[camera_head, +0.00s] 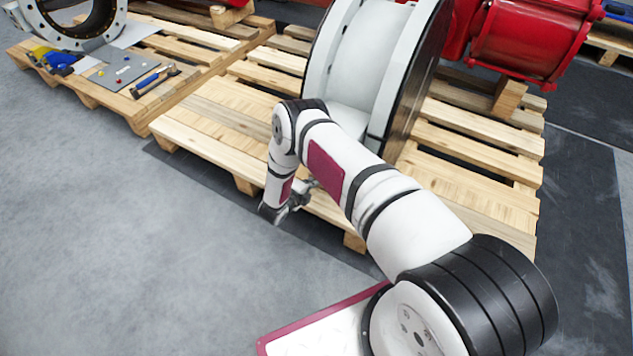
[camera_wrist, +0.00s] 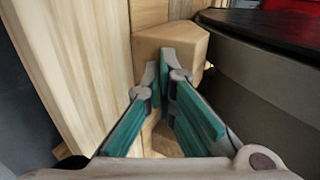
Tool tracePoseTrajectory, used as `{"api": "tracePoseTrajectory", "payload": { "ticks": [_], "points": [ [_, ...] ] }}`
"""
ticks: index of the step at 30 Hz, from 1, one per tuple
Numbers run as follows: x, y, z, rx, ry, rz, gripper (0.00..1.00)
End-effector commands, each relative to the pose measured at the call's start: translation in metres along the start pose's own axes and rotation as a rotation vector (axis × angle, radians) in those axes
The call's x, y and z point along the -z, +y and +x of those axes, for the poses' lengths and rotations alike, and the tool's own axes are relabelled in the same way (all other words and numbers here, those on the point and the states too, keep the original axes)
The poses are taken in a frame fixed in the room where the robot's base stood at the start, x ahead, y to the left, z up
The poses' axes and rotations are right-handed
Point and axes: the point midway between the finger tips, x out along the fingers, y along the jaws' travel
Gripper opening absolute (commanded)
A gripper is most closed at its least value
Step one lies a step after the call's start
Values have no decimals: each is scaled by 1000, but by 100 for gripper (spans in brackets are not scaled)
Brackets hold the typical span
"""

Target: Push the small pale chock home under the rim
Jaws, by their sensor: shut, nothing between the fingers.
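The small pale chock (camera_wrist: 170,38) is a wooden block with an angled right side, at the top middle of the wrist view. The dark rounded rim (camera_wrist: 262,75) of the large valve body is to its right, with a narrow dark gap between them low down. My gripper (camera_wrist: 165,74) is shut and empty, its fingertips in front of the chock's near face; I cannot tell whether they touch it. In the head view my gripper (camera_head: 302,187) is low beside the pallet's near edge. The white valve body (camera_head: 352,65) stands on the pallet; I cannot make out the chock there.
The pallet (camera_head: 215,125) has slatted boards with gaps. A red actuator (camera_head: 530,45) is at the back right, with a wooden block (camera_head: 508,97) below it. Another pallet at the left holds a flanged ring (camera_head: 70,40) and a hammer (camera_head: 155,80). The grey floor at left is clear.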

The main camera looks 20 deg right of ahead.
Motion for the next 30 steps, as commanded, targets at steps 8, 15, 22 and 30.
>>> {"api": "tracePoseTrajectory", "payload": {
  "ticks": [8,15,22,30],
  "points": [
    [0,-4,7,1,0,1,0],
    [0,-7,13,1,0,0,0],
    [0,-10,18,1,0,0,0],
    [0,-14,25,1,0,0,0]
  ]
}}
